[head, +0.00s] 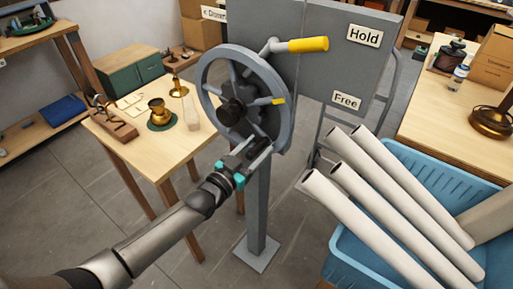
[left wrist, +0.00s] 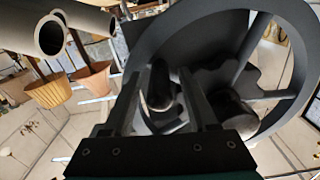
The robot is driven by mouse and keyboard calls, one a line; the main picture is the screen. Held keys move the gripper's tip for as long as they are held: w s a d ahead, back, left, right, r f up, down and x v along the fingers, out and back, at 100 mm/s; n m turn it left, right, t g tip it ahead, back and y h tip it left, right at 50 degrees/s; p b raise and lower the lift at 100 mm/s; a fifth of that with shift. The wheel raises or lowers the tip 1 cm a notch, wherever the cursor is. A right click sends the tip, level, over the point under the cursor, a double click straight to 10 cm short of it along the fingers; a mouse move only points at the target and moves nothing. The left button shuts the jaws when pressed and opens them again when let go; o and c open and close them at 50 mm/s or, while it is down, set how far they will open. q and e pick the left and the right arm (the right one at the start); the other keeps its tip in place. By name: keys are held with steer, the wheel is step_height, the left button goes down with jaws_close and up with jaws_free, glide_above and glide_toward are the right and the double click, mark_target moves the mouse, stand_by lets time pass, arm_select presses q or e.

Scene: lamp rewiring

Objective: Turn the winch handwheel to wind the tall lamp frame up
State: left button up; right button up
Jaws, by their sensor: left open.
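The grey winch handwheel (head: 205,72) stands upright on a post (head: 257,215) in the middle of the head view. It has spokes and a dark hub. My left gripper (head: 252,153) is open at the wheel's lower edge, on the near side. In the left wrist view the wheel (left wrist: 285,25) fills the upper right. The open fingers (left wrist: 172,85) point at it, and a dark rounded part shows between them. I cannot tell whether they touch it. I cannot pick out the tall lamp frame. My right gripper is not in view.
A yellow-gripped lever (head: 308,45) sticks out above the wheel, by a panel with Hold (head: 364,36) and Free (head: 346,100) labels. A blue crate (head: 420,172) with several pale tubes (head: 385,205) stands at the right. A wooden table (head: 150,155) with brass parts stands left.

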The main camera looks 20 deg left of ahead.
arm_select(q)
jaws_close()
stand_by(0.5)
stand_by(0.9)
